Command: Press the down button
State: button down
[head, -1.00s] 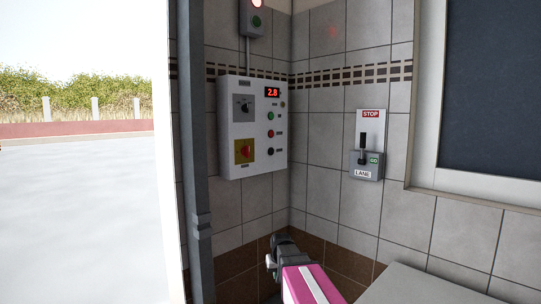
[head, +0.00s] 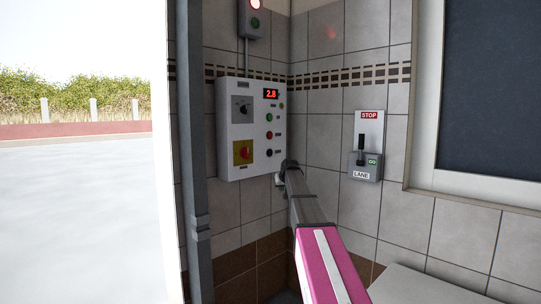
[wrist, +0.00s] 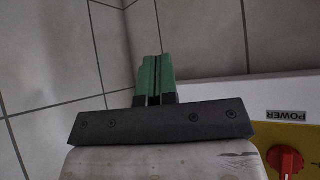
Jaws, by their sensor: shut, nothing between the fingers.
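A white control box (head: 226,115) hangs on the tiled wall in the head view. Its right side has a red 2.8 display (head: 271,94) and a column of buttons: a green button (head: 269,118), a red button (head: 269,135) and a black button (head: 269,152). Their labels are too small to read, so I cannot tell which is down. My gripper shows in the wrist view as two green fingers (wrist: 157,78) pressed together, empty. In the head view the arm's end is just right of the box's lower right corner; the fingers cannot be made out. No button shows in the wrist view.
A red knob (head: 244,152) on a yellow plate is at the box's lower left; it also shows in the wrist view (wrist: 285,161). A lever unit (head: 366,165) marked STOP and LANE is on the wall at right. A grey post (head: 193,150) stands left of the box.

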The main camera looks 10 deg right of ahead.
aim_at(270, 153)
jog(key=w+d+r+t, duration=0.1)
jog(key=w+d+r, duration=0.1)
jog(key=r, duration=0.5)
jog(key=w+d+r+t, duration=0.1)
jog(key=w+d+r, duration=0.1)
jog(key=w+r, duration=0.2)
notch_tip(270, 153, up, 4)
jog(key=shift+w+f, duration=0.25)
jog(key=shift+w, duration=0.1)
jog(key=shift+w, duration=0.1)
jog(key=shift+w+a, duration=0.75)
jog(key=shift+w, duration=0.45)
jog(key=shift+w+a, duration=0.8)
jog(key=shift+w, duration=0.4)
jog(key=shift+w+a, duration=0.75)
jog(key=shift+w, duration=0.45)
jog(key=shift+w, duration=0.15)
jog(key=shift+w+a, duration=0.2)
